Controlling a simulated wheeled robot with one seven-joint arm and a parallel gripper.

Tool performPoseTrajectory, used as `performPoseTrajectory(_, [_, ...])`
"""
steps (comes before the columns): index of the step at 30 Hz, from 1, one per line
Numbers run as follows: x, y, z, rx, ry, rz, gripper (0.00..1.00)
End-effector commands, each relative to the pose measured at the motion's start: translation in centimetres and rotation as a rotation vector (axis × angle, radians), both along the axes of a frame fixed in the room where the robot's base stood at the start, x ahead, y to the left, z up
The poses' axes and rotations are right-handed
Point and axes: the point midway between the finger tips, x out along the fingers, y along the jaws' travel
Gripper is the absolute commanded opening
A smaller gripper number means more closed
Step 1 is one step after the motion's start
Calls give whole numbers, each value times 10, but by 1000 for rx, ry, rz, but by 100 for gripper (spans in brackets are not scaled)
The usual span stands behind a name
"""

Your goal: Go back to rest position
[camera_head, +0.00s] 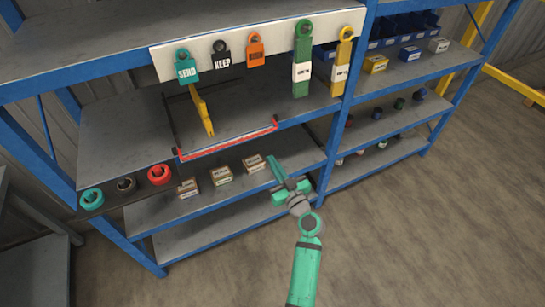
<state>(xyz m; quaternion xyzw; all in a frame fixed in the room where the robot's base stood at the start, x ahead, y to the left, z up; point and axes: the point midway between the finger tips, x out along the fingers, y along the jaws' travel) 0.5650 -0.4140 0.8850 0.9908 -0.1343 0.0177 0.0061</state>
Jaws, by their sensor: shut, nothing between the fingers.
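My gripper (277,172) is at the end of my green arm, in the middle of the head view. It is in front of the blue-framed shelf rack (342,110), by the lower shelves and just right of a row of small boxes. Its fingers are together and hold nothing. The arm reaches up from the bottom of the view.
A white board (275,45) carries hanging tags, among them a teal SEND tag (186,68) and a black KEEP tag (222,55). A red-edged tray (228,139) is above the small boxes (221,175). Rings, including a red one (159,174), sit left. Floor at right is clear.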

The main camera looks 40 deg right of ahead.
Motion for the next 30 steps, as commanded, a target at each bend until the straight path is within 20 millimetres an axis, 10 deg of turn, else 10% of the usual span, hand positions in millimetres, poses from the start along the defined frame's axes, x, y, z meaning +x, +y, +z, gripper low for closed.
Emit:
performPoseTrajectory(20, [-3,3,-4,5,5,-5,0])
performPoseTrajectory(30, [-34,110,-89,98,147,-24,0])
